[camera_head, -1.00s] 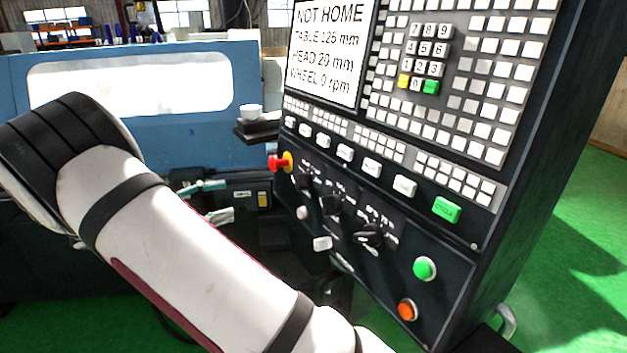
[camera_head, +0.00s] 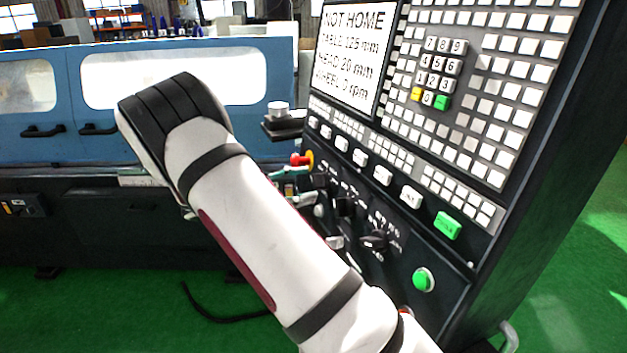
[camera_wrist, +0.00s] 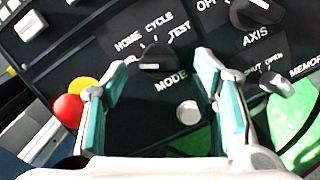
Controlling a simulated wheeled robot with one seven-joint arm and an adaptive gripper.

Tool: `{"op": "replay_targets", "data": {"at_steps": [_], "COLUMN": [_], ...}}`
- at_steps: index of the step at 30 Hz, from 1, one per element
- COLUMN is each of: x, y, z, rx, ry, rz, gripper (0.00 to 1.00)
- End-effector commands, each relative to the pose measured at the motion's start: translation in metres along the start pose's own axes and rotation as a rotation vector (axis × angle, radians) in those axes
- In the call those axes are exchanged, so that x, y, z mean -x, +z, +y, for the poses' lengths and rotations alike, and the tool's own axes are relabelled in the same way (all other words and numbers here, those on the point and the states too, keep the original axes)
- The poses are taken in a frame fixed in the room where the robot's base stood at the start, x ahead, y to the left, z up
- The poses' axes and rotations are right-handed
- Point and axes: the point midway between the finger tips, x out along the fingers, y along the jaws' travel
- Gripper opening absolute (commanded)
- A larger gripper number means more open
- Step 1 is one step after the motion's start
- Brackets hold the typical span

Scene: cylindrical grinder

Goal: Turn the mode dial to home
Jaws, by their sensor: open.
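The mode dial (camera_wrist: 152,58) is a black knob in the wrist view, labelled MODE below and HOME, CYCLE and TEST above. I cannot tell for sure which label it points at. In the head view it is the leftmost black knob (camera_head: 320,181) on the panel. My gripper (camera_wrist: 163,70) is open, with its teal-padded fingers on either side of the dial in the picture; contact is not visible. In the head view my gripper (camera_head: 293,184) is at the panel's left edge, partly hidden by my arm. The screen (camera_head: 352,55) reads NOT HOME.
A red stop button with yellow collar (camera_wrist: 72,105) lies left of my fingers. A white round button (camera_wrist: 188,112) lies below the dial. The AXIS knob (camera_wrist: 255,12) is at upper right. A blue machine (camera_head: 180,100) stands behind.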

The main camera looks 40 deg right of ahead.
Motion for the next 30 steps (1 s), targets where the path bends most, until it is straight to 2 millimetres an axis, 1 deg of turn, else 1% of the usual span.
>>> {"op": "replay_targets", "data": {"at_steps": [1,6,16,17,18,20,21,23,30], "x": [-0.007,-0.02,-0.023,-0.023,-0.023,-0.022,-0.022,-0.022,-0.022], "y": [0.002,0.001,0.0,0.0,0.0,0.0,0.0,0.0,0.0], "z": [0.0,0.0,0.0,0.0,0.0,0.0,0.0,0.0,0.001], "rx": [0.0,-0.001,-0.001,-0.001,-0.001,-0.001,-0.001,-0.001,-0.012], "ry": [-0.001,0.0,0.0,0.0,0.0,0.0,0.0,0.0,-0.002], "rz": [-0.002,0.0,0.0,0.001,0.001,0.001,0.001,0.001,0.001], "gripper": [0.54,0.54,0.54,0.49,0.4,0.26,0.17,0.05,0.06]}}
